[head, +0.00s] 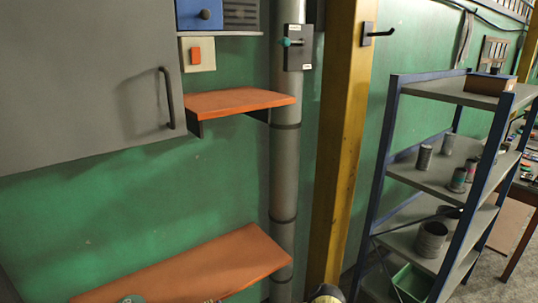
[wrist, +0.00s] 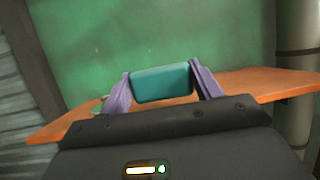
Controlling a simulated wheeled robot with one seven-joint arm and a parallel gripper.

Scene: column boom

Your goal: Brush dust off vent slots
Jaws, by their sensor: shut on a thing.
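In the wrist view my gripper (wrist: 161,85) has two purple fingers shut on a teal block (wrist: 161,82). The block could be the brush's handle; no bristles show. It is held in front of the green wall, with an orange shelf (wrist: 255,85) behind and below it. A dark panel with horizontal slots (head: 241,15), which look like the vent slots, is at the top of the head view, beside a blue box with a knob (head: 200,14). The panel is cut off by the top edge, and dust on it cannot be made out. My gripper is not clearly seen in the head view.
A grey cabinet (head: 85,80) with a dark handle stands at left. An upper orange shelf (head: 235,101) and a lower one (head: 195,268) are on the wall. A grey pipe (head: 284,180) and yellow post (head: 342,150) stand right of them. A rack (head: 430,175) holds several cans.

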